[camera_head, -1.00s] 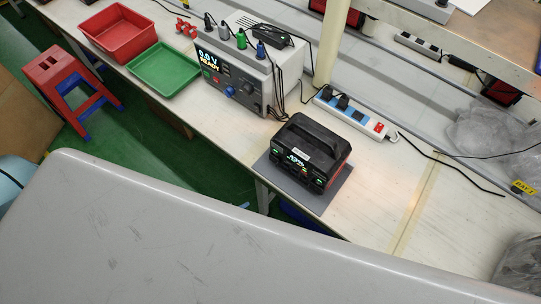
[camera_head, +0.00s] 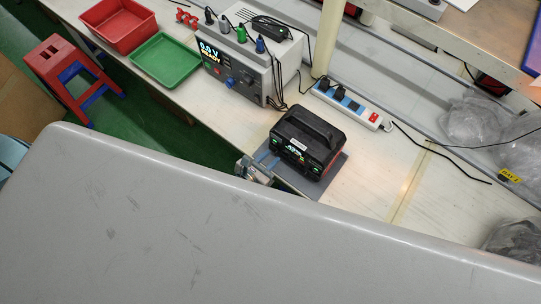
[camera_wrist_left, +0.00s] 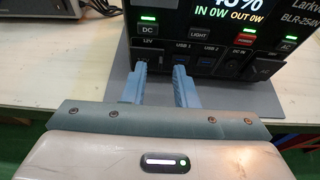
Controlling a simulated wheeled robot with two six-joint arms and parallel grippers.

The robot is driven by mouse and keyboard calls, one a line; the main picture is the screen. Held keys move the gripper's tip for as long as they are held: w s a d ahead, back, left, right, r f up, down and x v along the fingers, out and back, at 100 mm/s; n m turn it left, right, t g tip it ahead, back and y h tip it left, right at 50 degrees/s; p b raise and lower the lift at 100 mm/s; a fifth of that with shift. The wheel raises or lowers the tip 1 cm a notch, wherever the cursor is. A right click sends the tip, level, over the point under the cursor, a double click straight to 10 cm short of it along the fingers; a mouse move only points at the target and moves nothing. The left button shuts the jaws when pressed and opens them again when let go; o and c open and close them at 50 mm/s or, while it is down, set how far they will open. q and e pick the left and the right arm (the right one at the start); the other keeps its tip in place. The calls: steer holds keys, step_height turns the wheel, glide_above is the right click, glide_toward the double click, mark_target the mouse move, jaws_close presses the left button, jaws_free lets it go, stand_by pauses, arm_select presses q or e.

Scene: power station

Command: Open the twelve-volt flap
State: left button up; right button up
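The black power station (camera_head: 307,140) with a carry handle stands on a grey mat (camera_head: 336,170) on the bench. Its front also fills the top of the left wrist view (camera_wrist_left: 219,32), with a lit display and green lights. The twelve-volt flap (camera_wrist_left: 147,56) sits under the 12V label, below the DC button; it looks closed, though a finger partly covers it. My left gripper (camera_head: 262,163) is at the station's front left. In the left wrist view, its two blue fingers (camera_wrist_left: 160,73) are apart and empty, the left tip just at the flap; contact is unclear. My right gripper is out of view.
A bench power supply (camera_head: 245,70) with cables stands behind and left of the station. A power strip (camera_head: 346,103) lies behind it. Green (camera_head: 165,62) and red (camera_head: 118,24) trays are at the far left. The bench right of the station is clear.

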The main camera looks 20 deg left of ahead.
arm_select(q)
steer(key=shift+w+d+f, duration=0.15)
steer(key=shift+w+f, duration=0.05)
steer(key=shift+w, duration=0.2)
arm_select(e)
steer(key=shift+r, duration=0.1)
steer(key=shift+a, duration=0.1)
arm_select(q)
jaws_close()
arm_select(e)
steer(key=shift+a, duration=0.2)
